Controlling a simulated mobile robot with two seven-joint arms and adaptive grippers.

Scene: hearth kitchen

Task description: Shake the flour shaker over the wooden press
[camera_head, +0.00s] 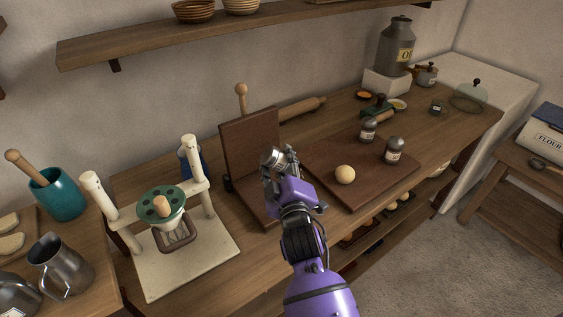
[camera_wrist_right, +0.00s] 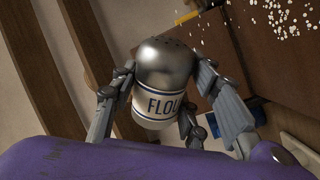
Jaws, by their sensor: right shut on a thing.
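The wooden press (camera_head: 250,143) stands open on the counter, its brown upper board upright and its lower board flat in front. My right gripper (camera_head: 281,161) is in front of the upright board, above the lower one. It is shut on the flour shaker (camera_wrist_right: 165,85), which has a silver perforated cap and a white label reading "FLOU". In the head view the shaker's silver cap (camera_head: 270,156) shows tilted to the left. In the right wrist view, white specks (camera_wrist_right: 270,20) show against brown wood; I cannot tell whether they lie there or are falling. My left gripper is out of view.
A dough ball (camera_head: 345,175) and two small shakers (camera_head: 394,151) are on a brown board (camera_head: 376,185) to the right. A white frame with a green disc (camera_head: 161,198) stands left. A rolling pin (camera_head: 302,110) lies behind the press.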

